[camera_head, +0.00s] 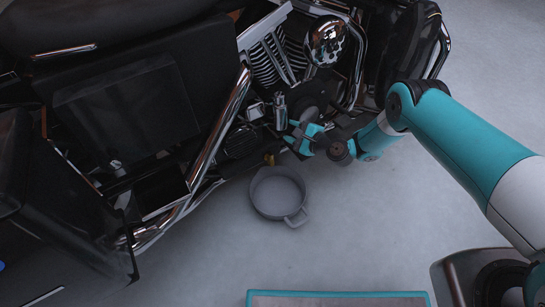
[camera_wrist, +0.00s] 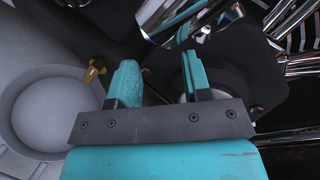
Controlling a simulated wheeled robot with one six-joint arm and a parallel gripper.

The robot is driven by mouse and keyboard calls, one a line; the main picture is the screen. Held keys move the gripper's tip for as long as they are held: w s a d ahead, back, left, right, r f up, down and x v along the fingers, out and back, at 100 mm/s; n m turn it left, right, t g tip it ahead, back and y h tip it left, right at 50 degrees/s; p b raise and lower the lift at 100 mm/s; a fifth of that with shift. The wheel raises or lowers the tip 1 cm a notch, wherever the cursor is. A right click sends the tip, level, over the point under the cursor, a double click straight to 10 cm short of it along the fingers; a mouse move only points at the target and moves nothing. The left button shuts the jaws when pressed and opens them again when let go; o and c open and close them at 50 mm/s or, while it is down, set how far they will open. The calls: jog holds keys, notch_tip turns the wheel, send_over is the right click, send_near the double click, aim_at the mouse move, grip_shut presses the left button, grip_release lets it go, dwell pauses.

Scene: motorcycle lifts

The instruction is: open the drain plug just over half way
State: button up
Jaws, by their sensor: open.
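The drain plug (camera_head: 269,158) is a small brass fitting low on the motorcycle, above the far rim of the grey pan (camera_head: 278,193). In the wrist view the plug (camera_wrist: 95,70) lies left of my fingers, over the pan's edge (camera_wrist: 52,112). How far the plug is turned cannot be told.
The motorcycle (camera_head: 140,95) fills the upper left, with a chrome pipe (camera_head: 222,115) running down near the plug. Dark engine parts crowd my fingers in the wrist view. The pale floor (camera_head: 370,225) right of the pan is clear. A teal-edged surface (camera_head: 340,293) lies at the bottom.

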jog(key=s+f+m+t, duration=0.2)
jog(key=s+f+m, duration=0.4)
jog(key=f, duration=0.2)
jog(key=m+t+h+b, duration=0.1)
jog(key=m+t+h, duration=0.15)
jog(key=m, duration=0.45)
send_near(272, 156)
jog(key=shift+y, duration=0.45)
jog(key=w+b, duration=0.1)
jog(key=b, duration=0.3)
jog(key=w+a+f+b, duration=0.1)
jog(key=b, duration=0.3)
jog(key=w+a+b, duration=0.1)
jog(key=b, duration=0.3)
jog(key=shift+w+f, duration=0.2)
jog(key=shift+w, duration=0.05)
jog(key=b+x, duration=0.2)
jog(key=b, duration=0.3)
jog(key=shift+d+f, duration=0.1)
jog(key=w+b, duration=0.1)
jog(key=b, duration=0.5)
jog(key=shift+a, duration=0.35)
jog(key=shift+w+a+r, duration=0.15)
jog(key=shift+a+r, duration=0.05)
jog(key=shift+r, duration=0.2)
jog(key=shift+b+x, duration=0.3)
jog(key=shift+x, duration=0.9)
jog(key=shift+r, duration=0.15)
